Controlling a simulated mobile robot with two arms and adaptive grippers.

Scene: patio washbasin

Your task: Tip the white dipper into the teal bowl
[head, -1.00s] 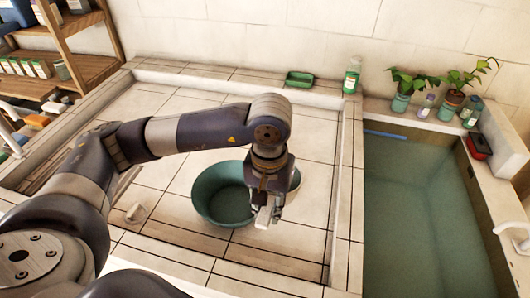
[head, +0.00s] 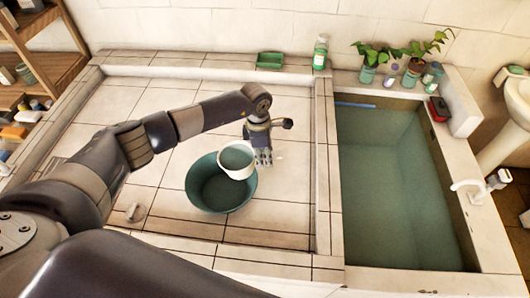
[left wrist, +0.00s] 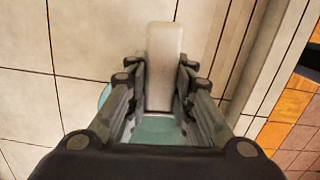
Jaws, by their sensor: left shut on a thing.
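The teal bowl (head: 205,195) stands on the pale tiled slab in the head view. The white dipper (head: 240,175) is above the bowl's back right part and covers some of its rim. Its round mouth faces up towards the head camera, with grey-green content inside. I cannot tell exactly how far it is tilted. My left gripper (head: 263,157) is right of the dipper, shut on its handle. In the left wrist view the pale handle (left wrist: 164,65) lies between the fingers of the left gripper (left wrist: 160,85). My right gripper is not in view.
A water-filled basin (head: 395,200) lies to the right behind a raised tiled edge. A green soap dish (head: 270,60) and a bottle (head: 320,52) stand at the back. A small pale object (head: 133,212) is left of the bowl. The slab behind the bowl is clear.

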